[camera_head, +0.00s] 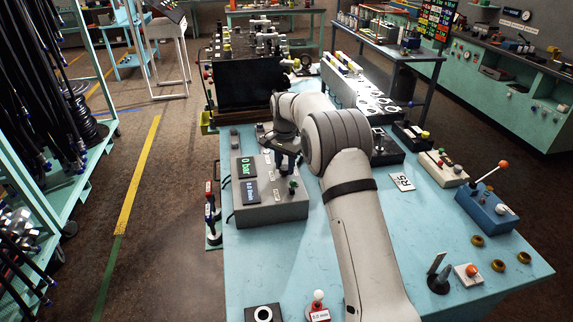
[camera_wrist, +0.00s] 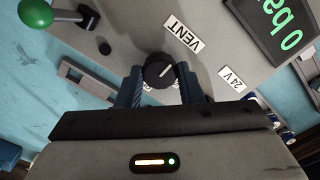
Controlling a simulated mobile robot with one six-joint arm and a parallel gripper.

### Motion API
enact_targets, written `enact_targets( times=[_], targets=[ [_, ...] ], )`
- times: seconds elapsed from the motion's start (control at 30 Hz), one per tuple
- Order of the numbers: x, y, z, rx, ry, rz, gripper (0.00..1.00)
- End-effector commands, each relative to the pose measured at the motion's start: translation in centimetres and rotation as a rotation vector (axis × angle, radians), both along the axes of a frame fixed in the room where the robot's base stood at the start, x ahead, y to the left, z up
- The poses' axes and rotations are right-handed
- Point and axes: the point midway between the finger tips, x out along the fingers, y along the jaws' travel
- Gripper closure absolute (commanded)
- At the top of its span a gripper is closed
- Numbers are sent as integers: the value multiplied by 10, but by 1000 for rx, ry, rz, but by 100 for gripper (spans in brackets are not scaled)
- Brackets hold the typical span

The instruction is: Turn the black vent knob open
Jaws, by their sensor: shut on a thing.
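The black vent knob (camera_wrist: 158,69) sits on the grey control box (camera_wrist: 130,20), below the VENT label (camera_wrist: 184,34) in the wrist view. My gripper (camera_wrist: 160,82) is shut on the knob, one blue-grey finger on each side. Small labels beside the knob are partly hidden by the fingers. In the head view my gripper (camera_head: 284,160) is over the back right of the control box (camera_head: 275,214), and the knob cannot be made out there.
A green ball handle (camera_wrist: 35,13) stands on the same box; it also shows in the head view (camera_head: 293,185). A display (camera_wrist: 275,25) reads 0 bar. A blue lever unit (camera_head: 487,209) and several brass rings stand on the right of the blue bench (camera_head: 440,265).

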Motion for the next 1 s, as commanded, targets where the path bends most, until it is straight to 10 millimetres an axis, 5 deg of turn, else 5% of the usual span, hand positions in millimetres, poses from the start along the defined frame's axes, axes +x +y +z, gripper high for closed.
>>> enact_targets(
  times=[0.13, 0.17, 0.4, 0.73, 1.0],
  targets=[
    [2, 0, 4, 3, -10, -1, 89],
    [2, 0, 4, 3, -10, -1, 65],
    [1, 0, 2, 2, -5, 0, 45],
    [1, 0, 6, 1, -3, 0, 45],
    [2, 0, 50, 2, -6, 0, 45]
  ],
)
